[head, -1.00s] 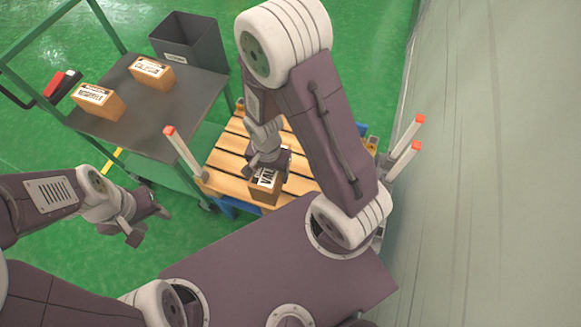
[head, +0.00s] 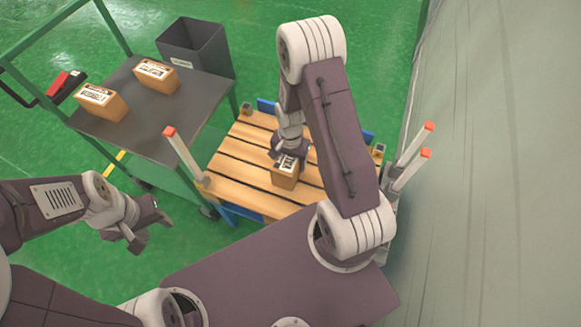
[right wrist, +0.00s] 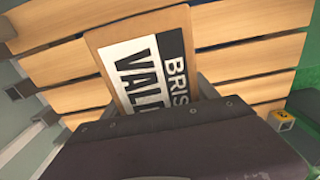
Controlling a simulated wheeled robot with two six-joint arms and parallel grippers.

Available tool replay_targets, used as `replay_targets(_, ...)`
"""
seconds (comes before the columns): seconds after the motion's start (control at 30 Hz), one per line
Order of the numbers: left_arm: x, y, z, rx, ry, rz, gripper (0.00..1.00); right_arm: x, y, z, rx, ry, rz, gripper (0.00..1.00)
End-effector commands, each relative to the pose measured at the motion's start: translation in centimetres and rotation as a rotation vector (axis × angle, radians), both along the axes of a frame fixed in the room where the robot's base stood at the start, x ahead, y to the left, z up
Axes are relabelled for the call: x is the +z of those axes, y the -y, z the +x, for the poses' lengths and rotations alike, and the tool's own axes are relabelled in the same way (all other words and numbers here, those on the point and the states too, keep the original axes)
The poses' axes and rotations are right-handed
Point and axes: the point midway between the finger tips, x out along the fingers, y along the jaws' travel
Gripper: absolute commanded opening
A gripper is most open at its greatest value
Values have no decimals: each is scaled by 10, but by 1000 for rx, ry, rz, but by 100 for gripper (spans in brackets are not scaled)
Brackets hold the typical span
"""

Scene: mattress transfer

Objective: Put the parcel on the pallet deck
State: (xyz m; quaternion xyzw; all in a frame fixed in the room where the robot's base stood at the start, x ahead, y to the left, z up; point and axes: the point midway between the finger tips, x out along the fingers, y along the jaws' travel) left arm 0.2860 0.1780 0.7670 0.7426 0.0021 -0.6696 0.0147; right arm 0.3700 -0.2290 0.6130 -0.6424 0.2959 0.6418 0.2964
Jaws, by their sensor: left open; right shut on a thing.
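The parcel (head: 285,174) is a small brown box with a black and white printed label. My right gripper (head: 288,156) is shut on it, and the parcel also shows between the fingers in the right wrist view (right wrist: 145,50). The parcel is over the wooden slats of the pallet deck (head: 238,170); whether its underside touches them I cannot tell. The slats also fill much of the right wrist view (right wrist: 240,60). My left gripper (head: 147,222) is open and empty, at the left, away from the pallet.
A grey-topped cart (head: 150,112) at the upper left carries two similar boxes (head: 101,102) (head: 154,76). A dark bin (head: 195,50) is at its far end. Orange-tipped posts (head: 182,155) (head: 412,150) stand at the pallet's sides. A pale wall or curtain (head: 500,170) lies right.

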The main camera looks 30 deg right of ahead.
Motion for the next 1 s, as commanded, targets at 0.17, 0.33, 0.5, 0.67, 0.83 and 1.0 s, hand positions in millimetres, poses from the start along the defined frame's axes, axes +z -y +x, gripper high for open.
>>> replay_targets(0.17,-14,0,0,0,0,0,44,-33,-1,-1,0,-4,0,0)
replay_targets(0.33,-13,0,0,0,0,0,44,-37,0,0,0,1,-1,0)
replay_targets(0.5,-14,0,0,0,0,0,44,-39,0,0,0,0,0,0)
replay_targets(0.67,-14,0,0,0,0,0,44,-40,-1,0,0,0,0,89)
replay_targets(0.83,-14,0,0,0,0,0,44,-39,-1,-1,0,-1,-1,89)
replay_targets(1.0,-10,0,0,0,0,0,44,-32,-1,0,0,1,0,89)
